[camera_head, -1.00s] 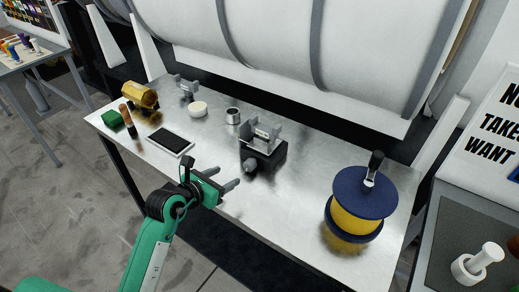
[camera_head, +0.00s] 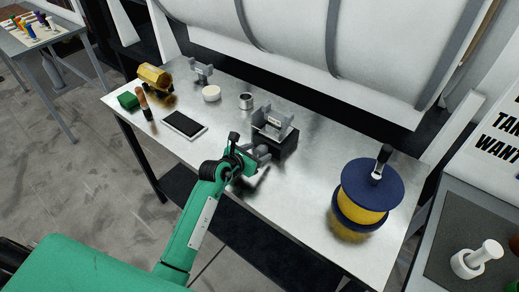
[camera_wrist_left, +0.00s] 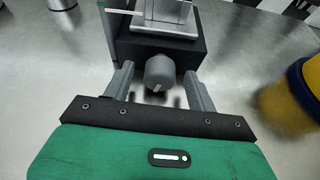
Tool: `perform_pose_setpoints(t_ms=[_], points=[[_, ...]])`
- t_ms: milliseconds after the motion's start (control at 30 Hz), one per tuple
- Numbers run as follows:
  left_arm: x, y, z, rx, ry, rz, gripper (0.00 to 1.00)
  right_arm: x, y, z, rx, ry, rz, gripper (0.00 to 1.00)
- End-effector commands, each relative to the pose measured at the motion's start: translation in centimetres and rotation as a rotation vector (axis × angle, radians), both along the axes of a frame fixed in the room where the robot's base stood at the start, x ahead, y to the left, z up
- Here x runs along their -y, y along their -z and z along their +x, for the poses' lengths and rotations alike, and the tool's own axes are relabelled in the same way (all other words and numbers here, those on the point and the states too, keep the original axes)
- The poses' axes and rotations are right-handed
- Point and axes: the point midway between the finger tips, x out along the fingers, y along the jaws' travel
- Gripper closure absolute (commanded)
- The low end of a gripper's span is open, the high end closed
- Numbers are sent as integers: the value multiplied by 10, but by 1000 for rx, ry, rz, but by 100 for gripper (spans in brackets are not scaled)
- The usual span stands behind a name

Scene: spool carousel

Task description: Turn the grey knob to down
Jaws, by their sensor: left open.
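The grey knob (camera_wrist_left: 160,72) sticks out from the front of a black block (camera_wrist_left: 205,48) that carries a grey bracket. In the left wrist view it lies between the two open fingers of my left gripper (camera_wrist_left: 160,85), with a gap on each side. A light mark on its end face points downward and slightly left in that view. In the head view the knob (camera_head: 262,152) is partly hidden by my left gripper (camera_head: 256,160) at the front of the block (camera_head: 283,141). My right gripper is not in view.
A large white cylinder (camera_head: 290,35) runs along the back. The table between block and spool is clear.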

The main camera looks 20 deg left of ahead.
Motion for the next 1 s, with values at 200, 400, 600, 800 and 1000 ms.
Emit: perform_pose_setpoints(t_ms=[200, 400, 600, 800, 1000], points=[[5, 6, 13, 0, 1, 0, 42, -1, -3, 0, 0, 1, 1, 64], [6, 7, 15, 0, 1, 0, 42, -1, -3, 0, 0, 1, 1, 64], [6, 7, 14, 0, 1, 0, 58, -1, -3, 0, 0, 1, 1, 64], [6, 7, 14, -1, 1, 0, 87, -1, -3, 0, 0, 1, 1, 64], [4, 5, 15, -29, 1, -73, 87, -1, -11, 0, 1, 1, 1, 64]])
